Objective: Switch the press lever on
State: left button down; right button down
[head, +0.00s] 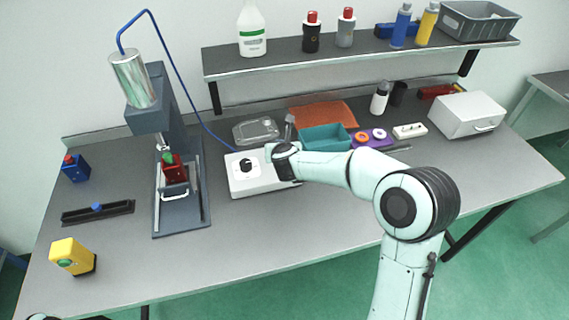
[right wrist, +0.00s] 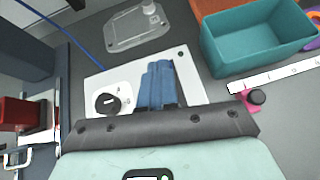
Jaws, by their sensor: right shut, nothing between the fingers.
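The press (head: 165,140) stands at the left of the table, with a blue hose running to a white control box (head: 238,185). The box has a black turning knob (head: 246,165) on its top, which also shows in the right wrist view (right wrist: 108,103). I cannot make out its on or off marking. My right gripper (head: 272,152) is over the back right of the box. Its blue fingers (right wrist: 158,85) are shut and empty, to the right of the knob and apart from it. A small grey upright piece (head: 289,127) shows behind the gripper; I cannot tell what it is. My left gripper is not in view.
A clear tray (head: 248,130) lies behind the box, and a teal bin (head: 325,139) stands to its right. A small black-topped pink piece (right wrist: 256,97) is right of the gripper. A red part (head: 174,172) sits in the press.

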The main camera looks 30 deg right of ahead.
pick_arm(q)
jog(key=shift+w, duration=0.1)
pick_arm(e)
jog(key=shift+w+d, duration=0.1)
jog(key=shift+w, duration=0.4)
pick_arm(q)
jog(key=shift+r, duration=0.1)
pick_arm(e)
jog(key=shift+s+r, duration=0.1)
jog(key=shift+r, duration=0.1)
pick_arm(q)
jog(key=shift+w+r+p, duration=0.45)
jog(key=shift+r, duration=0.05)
pick_arm(e)
jog(key=shift+r, duration=0.65)
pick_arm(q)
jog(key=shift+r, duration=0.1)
pick_arm(e)
jog(key=shift+r, duration=0.15)
